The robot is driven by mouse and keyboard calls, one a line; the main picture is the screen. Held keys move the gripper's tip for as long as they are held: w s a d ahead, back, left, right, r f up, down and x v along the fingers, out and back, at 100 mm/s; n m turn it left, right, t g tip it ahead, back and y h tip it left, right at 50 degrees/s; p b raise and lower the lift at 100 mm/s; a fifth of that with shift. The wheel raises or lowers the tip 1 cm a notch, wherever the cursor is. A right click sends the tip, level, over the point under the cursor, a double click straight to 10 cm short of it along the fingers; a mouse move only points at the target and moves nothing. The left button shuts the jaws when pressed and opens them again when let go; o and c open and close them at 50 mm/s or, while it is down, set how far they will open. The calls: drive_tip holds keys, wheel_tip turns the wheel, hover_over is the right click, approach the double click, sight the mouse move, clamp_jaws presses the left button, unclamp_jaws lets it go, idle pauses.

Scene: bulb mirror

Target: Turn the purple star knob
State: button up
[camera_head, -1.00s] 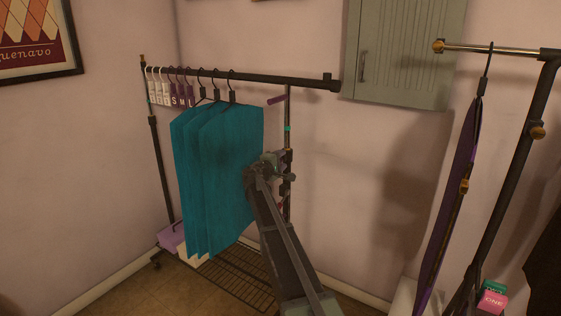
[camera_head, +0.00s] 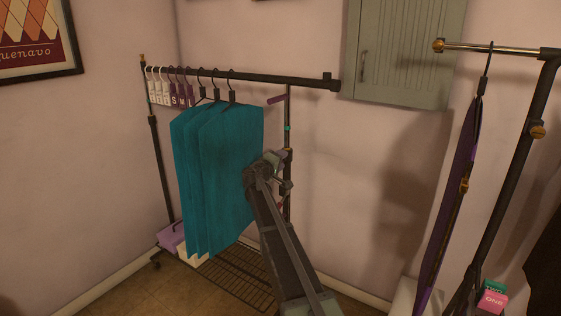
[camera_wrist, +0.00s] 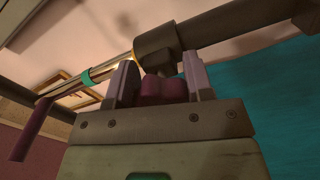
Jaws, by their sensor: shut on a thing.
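The purple star knob (camera_wrist: 163,88) sits between the two fingers of my gripper (camera_wrist: 162,80) in the wrist view, on the dark collar of the rack's upright post (camera_wrist: 158,42). My gripper is shut on it. In the head view my gripper (camera_head: 277,160) is at the right upright of the clothes rack, just right of the teal garments. The knob cannot be made out in the head view, behind my wrist.
Teal garments (camera_head: 215,175) hang close to the left of my gripper. A purple peg (camera_head: 277,99) and a green ring (camera_head: 287,128) are higher on the post. A second rack (camera_head: 515,160) stands at the right.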

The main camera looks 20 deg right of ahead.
drive_tip(key=o, duration=0.9)
drive_tip(key=v, duration=1.1)
